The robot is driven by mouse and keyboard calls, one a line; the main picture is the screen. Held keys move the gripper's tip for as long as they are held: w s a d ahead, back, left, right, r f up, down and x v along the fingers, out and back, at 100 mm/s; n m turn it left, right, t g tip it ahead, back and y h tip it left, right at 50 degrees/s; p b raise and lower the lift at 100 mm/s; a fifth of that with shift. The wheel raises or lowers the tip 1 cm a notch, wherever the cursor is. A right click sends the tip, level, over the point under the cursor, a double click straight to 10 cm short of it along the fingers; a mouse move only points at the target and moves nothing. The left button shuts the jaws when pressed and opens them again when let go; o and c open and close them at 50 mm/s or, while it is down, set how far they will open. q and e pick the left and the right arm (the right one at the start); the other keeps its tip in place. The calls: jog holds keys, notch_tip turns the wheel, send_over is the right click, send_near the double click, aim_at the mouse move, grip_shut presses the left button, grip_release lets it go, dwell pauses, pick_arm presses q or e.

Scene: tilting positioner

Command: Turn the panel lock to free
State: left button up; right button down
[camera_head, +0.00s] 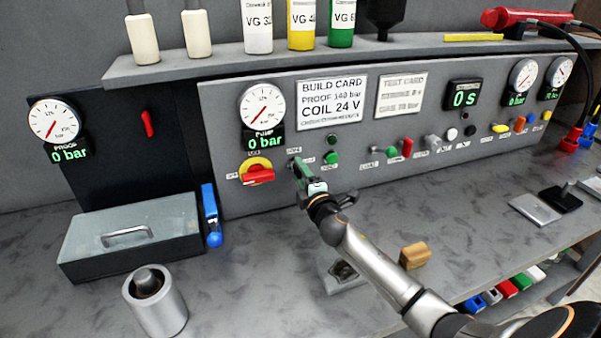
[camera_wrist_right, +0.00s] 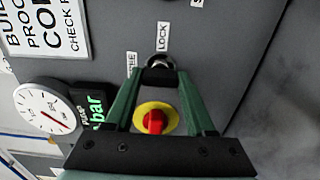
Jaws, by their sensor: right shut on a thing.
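The panel lock (camera_wrist_right: 160,63) is a small round metal lock with a dark middle on the grey panel, seen between my fingertips in the right wrist view. Labels LOCK (camera_wrist_right: 163,36) and one partly hidden that seems to read FREE (camera_wrist_right: 131,63) stand around it. My right gripper (camera_head: 297,170), with green fingers, reaches the panel right of the red-and-yellow switch. Its fingers (camera_wrist_right: 158,76) are shut on the lock, one on each side. Which label the lock points to cannot be told. My left gripper is not in view.
The red switch on its yellow disc (camera_head: 258,172) sits close left of the lock, under the pump gauge (camera_head: 262,106). A green button (camera_head: 331,158) is close on the right. A grey lidded box (camera_head: 130,235) and a metal cylinder (camera_head: 155,303) stand on the bench at left.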

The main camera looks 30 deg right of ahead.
dwell(0.5)
jog(key=shift+c, duration=1.2)
grip_release()
jog(key=v, duration=1.2)
jog(key=shift+s+b, duration=0.3)
jog(key=shift+b, duration=0.15)
jog(key=shift+f, duration=0.1)
